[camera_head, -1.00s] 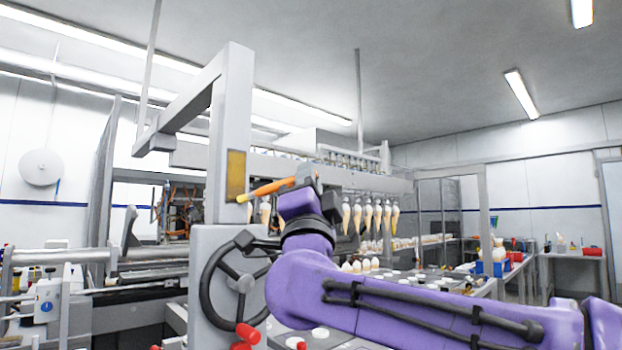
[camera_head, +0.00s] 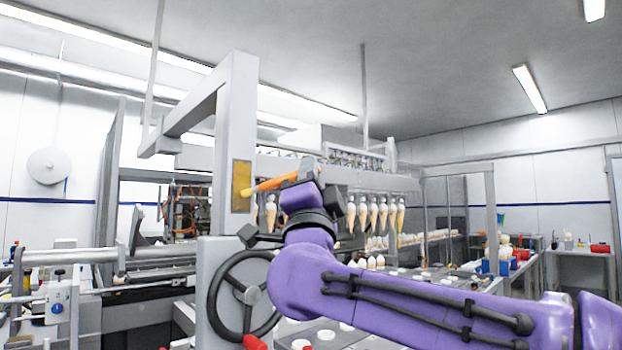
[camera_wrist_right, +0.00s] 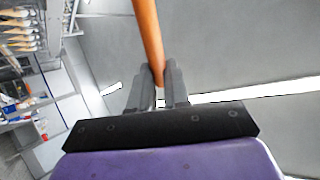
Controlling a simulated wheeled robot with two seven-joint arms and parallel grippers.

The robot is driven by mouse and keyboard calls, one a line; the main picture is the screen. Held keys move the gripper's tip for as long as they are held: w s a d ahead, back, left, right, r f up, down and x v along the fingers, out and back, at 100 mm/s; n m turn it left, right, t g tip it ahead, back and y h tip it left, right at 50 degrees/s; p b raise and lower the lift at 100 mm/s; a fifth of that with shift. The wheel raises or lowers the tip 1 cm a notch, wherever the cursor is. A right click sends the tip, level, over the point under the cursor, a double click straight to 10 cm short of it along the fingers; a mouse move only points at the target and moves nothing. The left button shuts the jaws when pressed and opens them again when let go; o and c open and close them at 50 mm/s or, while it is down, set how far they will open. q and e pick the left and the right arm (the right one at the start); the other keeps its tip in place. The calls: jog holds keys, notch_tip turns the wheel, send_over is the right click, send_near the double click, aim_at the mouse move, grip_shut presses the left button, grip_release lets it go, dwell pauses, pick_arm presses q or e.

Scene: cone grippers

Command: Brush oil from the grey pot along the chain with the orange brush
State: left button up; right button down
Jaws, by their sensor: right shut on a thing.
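My right gripper (camera_head: 306,176) is shut on the orange brush (camera_head: 275,184). The brush points left with its yellowish tip in front of the machine's upright post, near a yellow plate; I cannot tell whether it touches. The brush also shows between the fingers (camera_wrist_right: 160,84) in the right wrist view, where its handle (camera_wrist_right: 148,35) runs up out of the picture. A row of small metal parts (camera_head: 355,158), possibly the chain, runs along the top of the machine's beam. I cannot make out the grey pot. My left gripper is out of view.
A grey machine post (camera_head: 236,130) with a black handwheel (camera_head: 245,296) stands close on the left. Several cones (camera_head: 373,214) hang in a row below the beam, behind my right wrist. Side tables with blue and red containers (camera_head: 505,262) stand at the right.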

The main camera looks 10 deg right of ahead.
jog(key=shift+w+r, duration=0.1)
jog(key=shift+r, duration=0.05)
notch_tip(320, 180, down, 3)
jog(key=b, duration=0.2)
jog(key=shift+a+b, duration=0.1)
jog(key=shift+b, duration=0.25)
dwell(0.5)
jog(key=s+d+b, duration=0.2)
jog(key=s, duration=0.1)
jog(key=s+d+b, duration=0.1)
jog(key=b, duration=0.1)
jog(key=shift+s+d, duration=0.25)
jog(key=shift+s, duration=0.1)
